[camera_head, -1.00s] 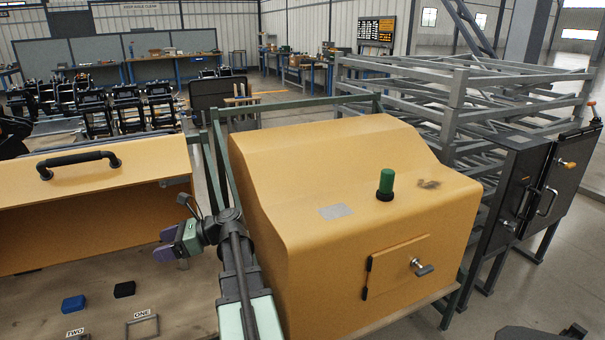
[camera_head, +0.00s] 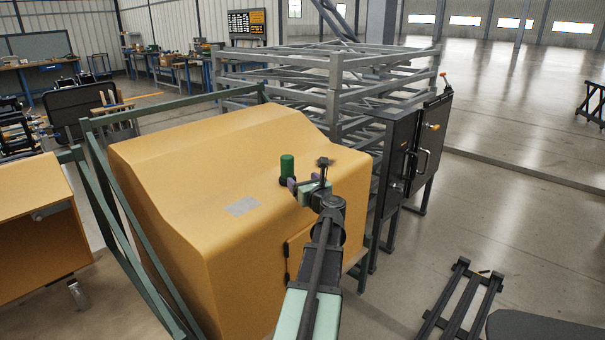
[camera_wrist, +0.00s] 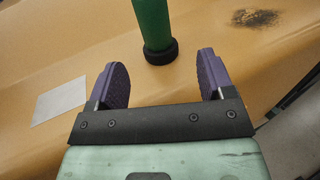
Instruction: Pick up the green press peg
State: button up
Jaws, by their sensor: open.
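The green press peg (camera_head: 287,168) stands upright on top of the yellow housing (camera_head: 215,150), with a black collar at its base. In the wrist view the peg (camera_wrist: 152,22) rises ahead of my gripper (camera_wrist: 160,82), roughly centred between the two purple fingers, and its top is cut off. The fingers are apart and empty, and their tips are short of the peg. In the head view my gripper (camera_head: 303,187) is just to the right and front of the peg.
A grey plate (camera_head: 243,206) lies on the housing left of my arm; it also shows in the wrist view (camera_wrist: 60,101). A dark smudge (camera_wrist: 256,18) marks the surface to the right. A grey metal rack (camera_head: 335,90) and a dark cabinet (camera_head: 405,145) stand behind and right.

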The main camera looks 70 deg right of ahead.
aim_at(290, 169)
jog(key=x, duration=1.1)
jog(key=shift+w+a, duration=0.2)
jog(key=shift+a+r, duration=0.1)
jog(key=c, duration=1)
jog(key=shift+c, duration=0.3)
jog(key=shift+r, duration=0.1)
notch_tip(290, 169, up, 20)
jog(key=p, duration=2)
